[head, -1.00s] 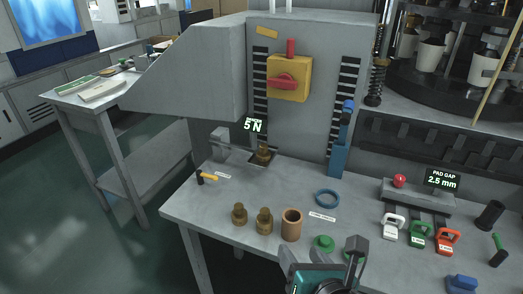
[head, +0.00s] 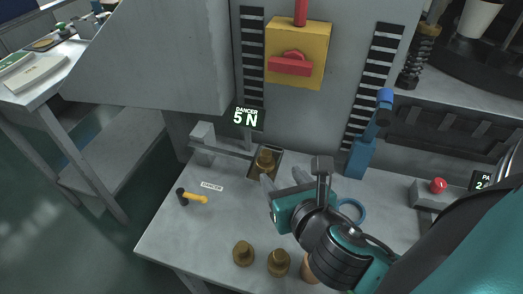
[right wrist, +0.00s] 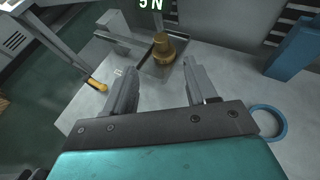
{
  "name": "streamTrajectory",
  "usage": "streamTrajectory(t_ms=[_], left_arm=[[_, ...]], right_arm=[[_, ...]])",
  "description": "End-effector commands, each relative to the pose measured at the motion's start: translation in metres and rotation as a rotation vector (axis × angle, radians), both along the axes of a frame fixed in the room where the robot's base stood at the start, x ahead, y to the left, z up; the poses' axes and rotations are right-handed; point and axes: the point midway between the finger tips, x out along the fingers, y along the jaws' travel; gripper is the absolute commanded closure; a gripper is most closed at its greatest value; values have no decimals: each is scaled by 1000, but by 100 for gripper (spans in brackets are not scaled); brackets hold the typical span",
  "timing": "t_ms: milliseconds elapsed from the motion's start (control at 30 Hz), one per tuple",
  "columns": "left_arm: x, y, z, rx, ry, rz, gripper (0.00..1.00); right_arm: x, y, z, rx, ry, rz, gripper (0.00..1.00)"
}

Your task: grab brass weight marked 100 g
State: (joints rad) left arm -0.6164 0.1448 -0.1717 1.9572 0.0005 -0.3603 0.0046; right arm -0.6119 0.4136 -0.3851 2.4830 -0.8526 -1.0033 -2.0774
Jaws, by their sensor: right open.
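A brass weight (head: 265,162) stands upright on the small pan of the dancer arm, below the "DANCER 5 N" display (head: 246,118). Two more brass weights (head: 243,253) (head: 279,262) stand near the table's front edge. I cannot read a 100 g mark on any of them. My right gripper (head: 284,180) is open and empty, just in front of the weight on the pan. In the right wrist view, this weight (right wrist: 164,47) is beyond the two fingertips (right wrist: 160,72), roughly between them and not touched. My left gripper is not in view.
A yellow-handled hammer-like tool (head: 193,197) lies at the left of the table (head: 165,232). A blue ring (head: 351,211) and a blue upright (head: 361,157) are right of my gripper. A copper-coloured cup (head: 311,268) is partly hidden by my arm. The grey machine wall rises behind.

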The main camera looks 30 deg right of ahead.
Motion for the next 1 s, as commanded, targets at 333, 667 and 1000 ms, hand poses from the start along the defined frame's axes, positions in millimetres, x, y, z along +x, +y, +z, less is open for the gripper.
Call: streamTrajectory(t_ms=[333,667,1000], left_arm=[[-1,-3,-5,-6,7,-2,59],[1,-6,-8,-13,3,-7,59],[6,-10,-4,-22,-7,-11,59]], right_arm=[[53,-15,-22,-1,-3,-2,43],[82,-25,-32,2,-5,-3,43],[108,-32,-41,1,-1,1,43]])
